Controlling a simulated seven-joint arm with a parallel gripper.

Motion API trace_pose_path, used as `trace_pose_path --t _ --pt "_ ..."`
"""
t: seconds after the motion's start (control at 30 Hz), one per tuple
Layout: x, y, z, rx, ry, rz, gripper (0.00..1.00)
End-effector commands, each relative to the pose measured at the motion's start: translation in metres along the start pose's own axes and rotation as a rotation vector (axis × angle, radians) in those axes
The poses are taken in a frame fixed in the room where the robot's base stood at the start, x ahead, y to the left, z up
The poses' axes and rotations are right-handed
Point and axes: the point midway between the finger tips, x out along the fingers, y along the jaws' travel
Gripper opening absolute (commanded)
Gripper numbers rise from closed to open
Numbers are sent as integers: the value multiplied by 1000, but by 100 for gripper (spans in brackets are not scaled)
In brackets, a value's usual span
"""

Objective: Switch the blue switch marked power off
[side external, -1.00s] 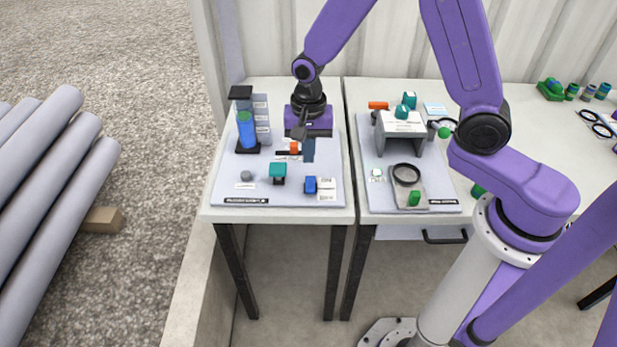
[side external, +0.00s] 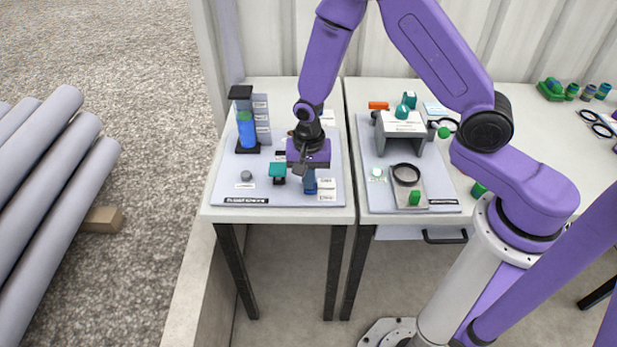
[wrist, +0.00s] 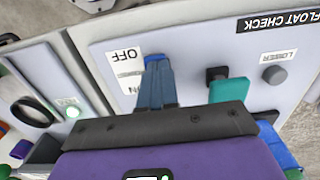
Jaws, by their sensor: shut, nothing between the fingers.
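The blue switch (wrist: 154,57) is on the grey panel (wrist: 100,50); in the wrist view only a strip of it shows just past my fingertips. A white label reading OFF (wrist: 124,55) is beside it, and a partly hidden ON label (wrist: 130,84) is nearer my gripper. My gripper (wrist: 157,68) is shut and empty, with its slim blue-grey fingers over or against the switch; I cannot tell whether they touch. In the side view my gripper (side external: 309,184) is low at the panel's front right and hides most of the switch. Which way the switch is tipped is unclear.
A teal switch (side external: 277,170) is left of my gripper, with a grey button (side external: 246,175) farther left. A clear column with blue fluid (side external: 246,130) stands at the panel's back left. A second panel (side external: 440,188) with a grey bridge (side external: 400,128) is to the right.

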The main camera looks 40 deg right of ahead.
Motion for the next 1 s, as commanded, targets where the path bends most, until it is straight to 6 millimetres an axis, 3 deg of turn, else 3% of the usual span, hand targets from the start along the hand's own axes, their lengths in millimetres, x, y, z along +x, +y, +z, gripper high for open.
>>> trace_pose_path --t 0.53,1.0 --pt "6 1 1 -1 -1 2 0" --pt "0 1 -15 3 0 0 0"
